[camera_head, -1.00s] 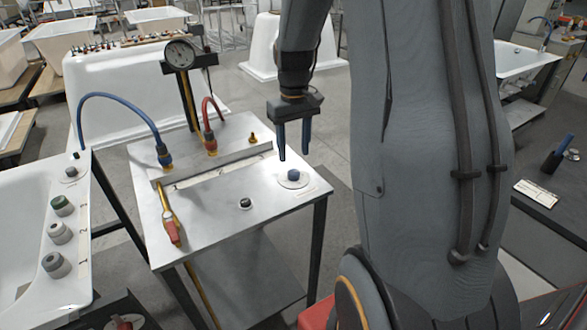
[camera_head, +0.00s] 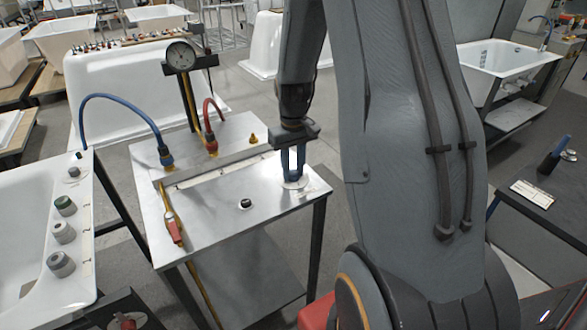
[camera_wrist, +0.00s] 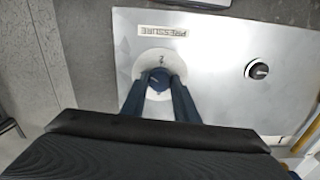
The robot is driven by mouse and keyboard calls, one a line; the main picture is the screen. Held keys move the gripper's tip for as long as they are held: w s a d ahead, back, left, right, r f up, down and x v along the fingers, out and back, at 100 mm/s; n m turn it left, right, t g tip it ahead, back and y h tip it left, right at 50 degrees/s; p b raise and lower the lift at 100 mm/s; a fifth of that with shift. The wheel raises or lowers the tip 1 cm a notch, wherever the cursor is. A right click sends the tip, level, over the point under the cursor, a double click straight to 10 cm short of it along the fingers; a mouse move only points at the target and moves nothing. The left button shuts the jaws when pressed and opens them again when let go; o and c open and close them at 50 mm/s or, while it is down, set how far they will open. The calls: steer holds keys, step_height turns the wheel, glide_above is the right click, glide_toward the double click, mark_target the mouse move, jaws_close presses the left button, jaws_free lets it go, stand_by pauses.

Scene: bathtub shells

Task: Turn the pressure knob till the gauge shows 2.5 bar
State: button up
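The fingers hide part of the knob and dial. The round gauge (camera_head: 181,55) is on a post behind the bench; its needle is too small to read.
A black knob (camera_head: 245,204) sits left of the pressure knob. A red-handled yellow valve (camera_head: 174,230), a blue hose (camera_head: 120,98) and a red hose (camera_head: 208,118) are further left. A white tub (camera_head: 30,230) with several knobs stands at the left.

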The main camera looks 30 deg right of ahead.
steer(key=c, duration=0.4)
steer(key=shift+c, duration=0.2)
